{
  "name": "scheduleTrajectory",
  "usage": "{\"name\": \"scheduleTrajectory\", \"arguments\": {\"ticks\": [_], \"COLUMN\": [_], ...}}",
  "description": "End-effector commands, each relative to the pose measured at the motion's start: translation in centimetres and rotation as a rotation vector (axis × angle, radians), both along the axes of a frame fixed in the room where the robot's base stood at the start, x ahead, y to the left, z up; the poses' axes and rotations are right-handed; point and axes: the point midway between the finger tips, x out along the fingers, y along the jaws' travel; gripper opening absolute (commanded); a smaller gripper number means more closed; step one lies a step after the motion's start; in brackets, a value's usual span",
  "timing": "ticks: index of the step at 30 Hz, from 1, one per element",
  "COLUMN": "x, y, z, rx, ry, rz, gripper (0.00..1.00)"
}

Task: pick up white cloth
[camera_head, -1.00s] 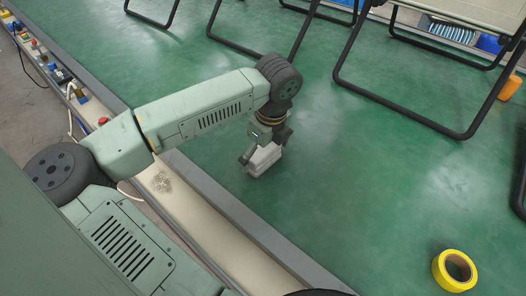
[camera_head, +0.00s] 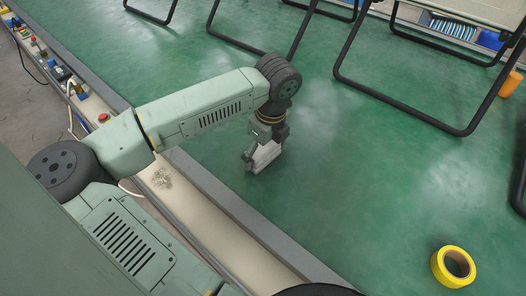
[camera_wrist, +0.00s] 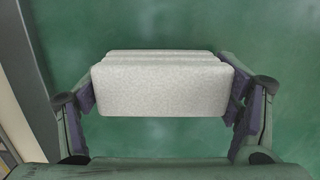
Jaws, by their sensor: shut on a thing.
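The white cloth (camera_wrist: 160,92) is a folded, block-like bundle with a speckled surface. In the wrist view it lies between the two fingers of my gripper (camera_wrist: 165,103), which touch it at its left and right ends. My gripper is shut on it. In the head view the cloth (camera_head: 264,156) shows pale under my gripper (camera_head: 262,160), over the green surface near its grey edge. I cannot tell whether its underside touches the surface.
A yellow tape roll (camera_head: 454,267) lies at the lower right. Black tube frames of the folding loungers (camera_head: 408,117) stand at the back and right. A grey edge rail (camera_head: 235,212) runs along the near side. The green surface (camera_head: 350,190) right of my gripper is clear.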

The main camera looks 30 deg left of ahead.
Motion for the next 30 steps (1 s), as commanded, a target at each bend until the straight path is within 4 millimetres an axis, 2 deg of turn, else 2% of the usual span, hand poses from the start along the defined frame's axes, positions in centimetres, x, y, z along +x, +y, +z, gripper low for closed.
{"name": "scheduleTrajectory", "arguments": {"ticks": [5, 8, 18, 21, 25, 30], "x": [0.0, 0.0, 0.0, 0.0, 0.0, 0.0], "y": [0.0, 0.1, 0.1, 0.1, 0.0, 0.0], "z": [0.2, 1.1, 7.6, 9.0, 9.8, 10.0], "rx": [0.001, 0.002, 0.004, 0.003, 0.0, 0.0], "ry": [0.0, -0.001, -0.003, 0.0, 0.0, 0.0], "rz": [0.0, 0.001, 0.001, 0.0, 0.0, 0.0], "gripper": [0.59, 0.59, 0.59, 0.59, 0.59, 0.59]}}
